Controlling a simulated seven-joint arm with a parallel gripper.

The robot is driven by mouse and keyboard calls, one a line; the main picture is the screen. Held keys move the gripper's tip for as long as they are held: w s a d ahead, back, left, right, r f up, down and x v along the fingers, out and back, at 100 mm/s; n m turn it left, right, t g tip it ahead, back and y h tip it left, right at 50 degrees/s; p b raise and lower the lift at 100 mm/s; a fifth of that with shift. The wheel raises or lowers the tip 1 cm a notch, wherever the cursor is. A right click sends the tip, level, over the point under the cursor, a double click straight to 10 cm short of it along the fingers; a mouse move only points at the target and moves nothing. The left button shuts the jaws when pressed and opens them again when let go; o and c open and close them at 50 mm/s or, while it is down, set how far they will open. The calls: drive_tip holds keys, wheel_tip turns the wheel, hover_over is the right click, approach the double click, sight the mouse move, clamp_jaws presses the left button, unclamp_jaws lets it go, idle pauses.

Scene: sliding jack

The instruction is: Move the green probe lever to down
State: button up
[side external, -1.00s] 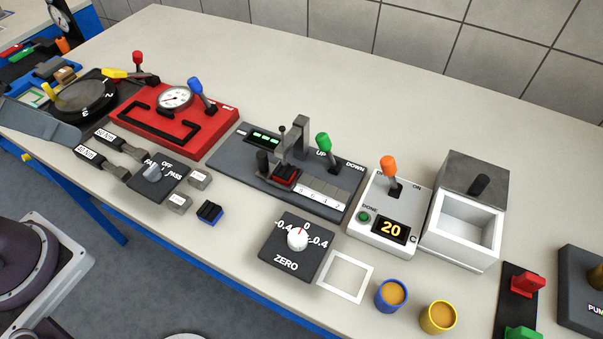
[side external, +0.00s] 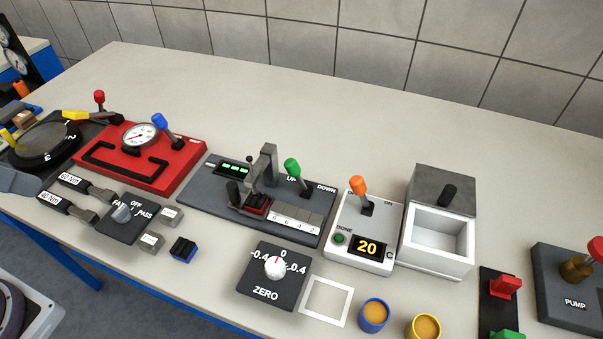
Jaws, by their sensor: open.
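The green probe lever (side external: 292,168) stands on the dark grey probe panel (side external: 205,197), right of the grey probe stand (side external: 268,162). Its knob leans up and left from its base, to the side of the "UP" label and away from the "DOWN" label (side external: 326,188). A small red block sits at the foot of the stand, with a row of numbered grey blocks (side external: 297,222) beside it. The panel's small screen (side external: 233,169) shows green marks. My gripper is not in view, and nothing touches the lever.
The orange lever (side external: 358,186) on the white timer box stands close to the right, beside an open grey box (side external: 440,232). The blue lever (side external: 160,122) on the red gauge plate is to the left. The ZERO knob (side external: 276,266) sits in front. The table behind the panel is clear.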

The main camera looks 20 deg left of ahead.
drive_tip(key=shift+o, duration=0.5)
drive_tip(key=w+d+r+m+g, duration=0.1)
drive_tip(key=w+d+r+m, duration=0.1)
drive_tip(key=w+m, duration=0.15)
drive_tip(key=w+d+r+m, duration=0.1)
drive_tip(key=w+r+m, duration=0.1)
drive_tip(key=w, duration=0.3)
drive_tip(key=m+g, duration=0.4)
drive_tip(key=m, duration=1)
hover_over(292, 161)
drive_tip(key=s, duration=0.1)
drive_tip(key=shift+n, duration=0.25)
drive_tip(key=f, duration=0.9)
drive_tip(key=a+f, duration=0.1)
drive_tip(key=f, duration=0.3)
drive_tip(key=shift+f, duration=0.35)
drive_tip(key=f, duration=0.5)
drive_tip(key=d+f, duration=0.1)
drive_tip(key=f, duration=0.2)
drive_tip(key=shift+w, duration=0.4)
drive_tip(key=c, duration=1)
drive_tip(key=shift+w, duration=0.1)
